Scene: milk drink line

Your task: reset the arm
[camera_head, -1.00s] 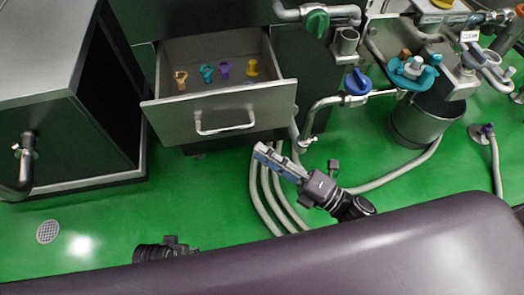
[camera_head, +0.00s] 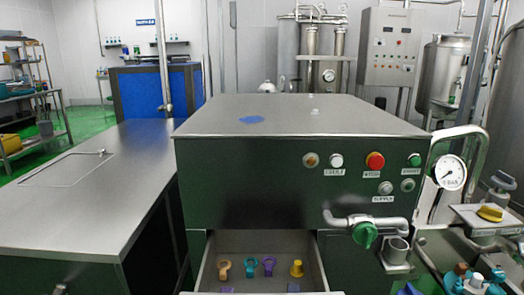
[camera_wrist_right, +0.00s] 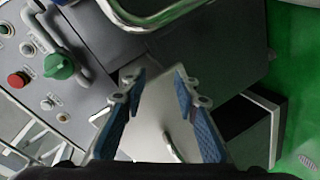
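My right gripper (camera_wrist_right: 158,105) is open in the right wrist view, its two blue-padded fingers spread apart with nothing held between them. Past the fingers is a pale metal face with a curved handle (camera_wrist_right: 172,148), which looks like the drawer front. In the head view, two small bluish patches show at the bottom edge by the drawer; I cannot tell whether they are fingertips. My left gripper is in neither current view.
An open drawer (camera_head: 207,268) holds orange, teal, purple and yellow pieces. Above it is a machine with buttons and a green valve (camera_head: 365,235). A steel counter (camera_head: 80,185) stands at left. Pipes and a gauge (camera_head: 450,172) are at right.

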